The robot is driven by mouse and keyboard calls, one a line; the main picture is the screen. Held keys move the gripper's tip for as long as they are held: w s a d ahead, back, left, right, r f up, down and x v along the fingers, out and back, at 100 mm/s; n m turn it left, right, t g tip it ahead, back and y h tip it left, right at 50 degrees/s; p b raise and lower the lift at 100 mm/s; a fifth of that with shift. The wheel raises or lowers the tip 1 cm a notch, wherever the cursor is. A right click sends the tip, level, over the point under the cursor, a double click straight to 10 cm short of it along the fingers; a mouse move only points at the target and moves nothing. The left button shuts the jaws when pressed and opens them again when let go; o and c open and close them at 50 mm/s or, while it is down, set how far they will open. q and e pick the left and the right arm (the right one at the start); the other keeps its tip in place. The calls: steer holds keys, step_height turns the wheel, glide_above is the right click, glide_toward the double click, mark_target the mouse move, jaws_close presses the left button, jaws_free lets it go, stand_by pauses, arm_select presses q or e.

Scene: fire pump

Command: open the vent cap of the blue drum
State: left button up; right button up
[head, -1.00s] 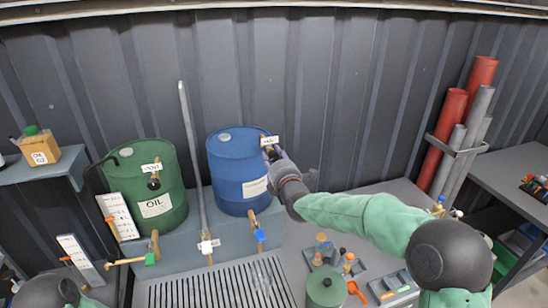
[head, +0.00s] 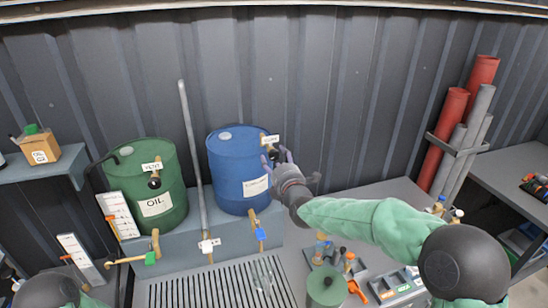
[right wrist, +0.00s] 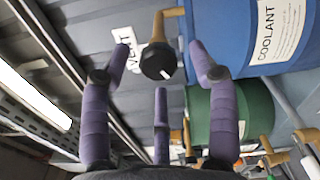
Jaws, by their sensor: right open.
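The blue drum (head: 238,172) stands on a grey ledge against the wall and carries a coolant label. Its vent cap is a round black knob (right wrist: 158,62) with a white mark, on a brass elbow pipe (right wrist: 158,24). A white vent tag (head: 269,141) sits by it. My right gripper (head: 282,156) is beside the drum's upper right side. In the right wrist view its purple fingers (right wrist: 161,66) are spread, with the cap between the two upper tips and no clear contact. The head view mostly hides the cap. My left gripper is out of view.
A green oil drum (head: 153,185) with its own vent stands left of the blue drum. A grey pipe (head: 193,160) rises between them. A blue-handled tap (head: 260,233) is below the blue drum. Bottles and a green canister (head: 326,287) stand on the bench below my right arm.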

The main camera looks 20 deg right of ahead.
steer(key=s, duration=0.9)
steer(key=shift+s+d, duration=0.15)
steer(key=shift+s, duration=0.25)
